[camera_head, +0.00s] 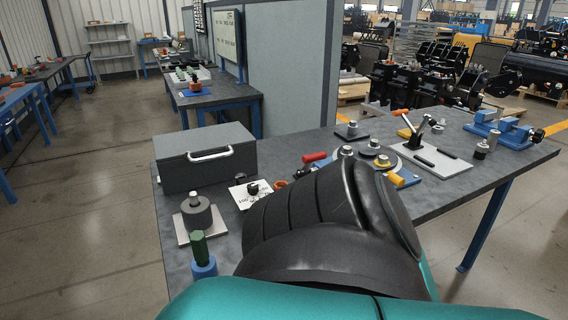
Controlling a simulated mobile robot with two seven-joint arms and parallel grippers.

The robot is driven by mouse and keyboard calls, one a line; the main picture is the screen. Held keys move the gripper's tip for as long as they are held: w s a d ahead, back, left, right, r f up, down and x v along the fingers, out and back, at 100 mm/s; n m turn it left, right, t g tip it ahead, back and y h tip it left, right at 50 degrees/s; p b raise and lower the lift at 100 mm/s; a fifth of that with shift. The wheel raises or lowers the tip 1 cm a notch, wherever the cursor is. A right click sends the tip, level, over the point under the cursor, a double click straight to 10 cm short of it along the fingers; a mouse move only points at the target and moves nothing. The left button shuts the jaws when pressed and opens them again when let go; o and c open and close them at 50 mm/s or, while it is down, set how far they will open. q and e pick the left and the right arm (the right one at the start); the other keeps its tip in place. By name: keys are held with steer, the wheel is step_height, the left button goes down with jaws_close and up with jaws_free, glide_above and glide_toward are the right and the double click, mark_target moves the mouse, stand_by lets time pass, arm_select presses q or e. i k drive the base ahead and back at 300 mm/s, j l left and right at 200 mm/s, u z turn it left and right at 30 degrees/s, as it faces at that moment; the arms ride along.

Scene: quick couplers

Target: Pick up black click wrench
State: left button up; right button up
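I cannot clearly make out a black click wrench. Small black pieces (424,160) lie on a light grey plate (452,168) on the right part of the workbench (510,158), beside an upright black piece; I cannot tell whether any of them is the wrench. A large black and teal link of my own arm fills the bottom middle and hides the bench's front centre. Neither gripper's fingers show in this view.
A dark grey box (205,158) with a light handle stands at the bench's left. A round weight-like part (196,214) and a green-topped blue piece (202,258) stand in front of it. A red-handled tool (315,157) and blue vise (500,130) lie farther right.

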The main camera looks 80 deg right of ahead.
mark_target(244, 200)
steer(key=k+l+z, duration=0.25)
steer(key=z, duration=0.2)
steer(key=k+l+z, duration=0.2)
steer(key=z, duration=0.3)
steer(key=i+l, duration=0.05)
